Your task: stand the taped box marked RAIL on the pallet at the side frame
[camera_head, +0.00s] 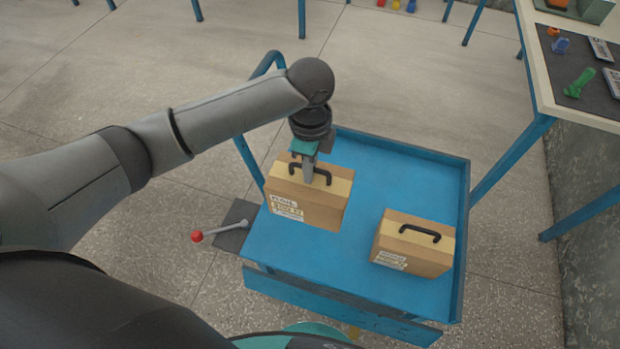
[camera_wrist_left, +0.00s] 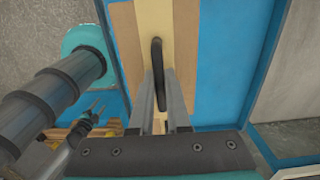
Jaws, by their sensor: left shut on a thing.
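Two taped cardboard boxes with black handles are at the blue cart. My left gripper (camera_head: 309,172) is shut on the handle of the left box (camera_head: 309,204), reaching down from above. This box is upright, over the cart's left part; I cannot tell whether its base touches the deck. Its white label faces the front, too small to read surely as RAIL. In the left wrist view the fingers (camera_wrist_left: 160,98) close around the black handle above the tan box top (camera_wrist_left: 185,45). The right box (camera_head: 414,243) stands apart, also labelled illegibly. I cannot make out the pallet or side frame.
The blue cart (camera_head: 372,173) has a raised rim and a push handle (camera_head: 262,70) at the back left. A red-knobbed lever (camera_head: 198,236) sticks out left. A workbench (camera_head: 547,98) with small tools stands at the upper right. Bare deck lies behind the right box.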

